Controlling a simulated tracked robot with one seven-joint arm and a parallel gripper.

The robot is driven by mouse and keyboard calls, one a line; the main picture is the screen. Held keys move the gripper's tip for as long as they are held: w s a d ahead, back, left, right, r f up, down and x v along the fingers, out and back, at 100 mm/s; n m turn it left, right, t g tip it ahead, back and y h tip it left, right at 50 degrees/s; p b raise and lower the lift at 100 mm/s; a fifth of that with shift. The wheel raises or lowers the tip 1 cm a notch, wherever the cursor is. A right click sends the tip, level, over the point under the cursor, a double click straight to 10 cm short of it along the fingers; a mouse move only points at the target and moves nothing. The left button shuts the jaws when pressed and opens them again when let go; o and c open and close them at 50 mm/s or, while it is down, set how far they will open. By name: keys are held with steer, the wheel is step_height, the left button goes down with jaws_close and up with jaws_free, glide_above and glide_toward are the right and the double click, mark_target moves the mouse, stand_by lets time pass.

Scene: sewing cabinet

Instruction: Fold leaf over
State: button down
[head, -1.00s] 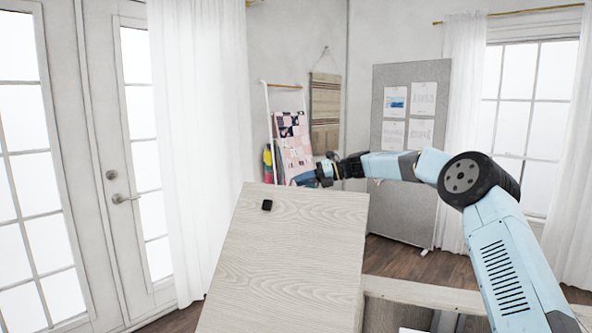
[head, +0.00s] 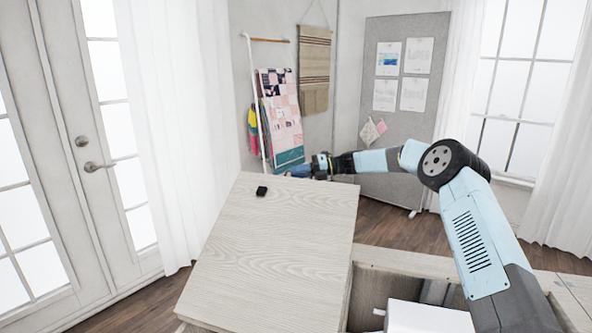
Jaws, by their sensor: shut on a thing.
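The pale wood-grain leaf (head: 265,255) of the sewing cabinet is tilted up on the left side of the cabinet. A small black piece (head: 261,191) sits on its face near the far edge. My gripper (head: 298,172) is at the leaf's far edge, right of the black piece, and is shut on the leaf. The fingertips are mostly hidden behind that edge. The open cabinet body (head: 412,262) lies to the right of the leaf, and a white object (head: 428,318) shows inside it.
A white curtain (head: 180,130) and glazed doors (head: 75,170) stand to the left. A quilt ladder (head: 280,110) and a grey pinboard (head: 412,110) stand behind my arm. Bare wood floor (head: 395,228) shows between the cabinet and the pinboard.

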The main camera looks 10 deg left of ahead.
steer(key=shift+w+d+r, duration=0.1)
steer(key=shift+w+d, duration=0.2)
steer(key=shift+d, duration=0.05)
steer(key=c, duration=1.4)
jaws_free()
steer(key=shift+o, duration=0.6)
steer(key=shift+s, duration=0.1)
steer(key=shift+o, duration=0.3)
steer(key=shift+s+a, duration=0.15)
steer(key=shift+a, duration=0.1)
steer(key=v, duration=1.4)
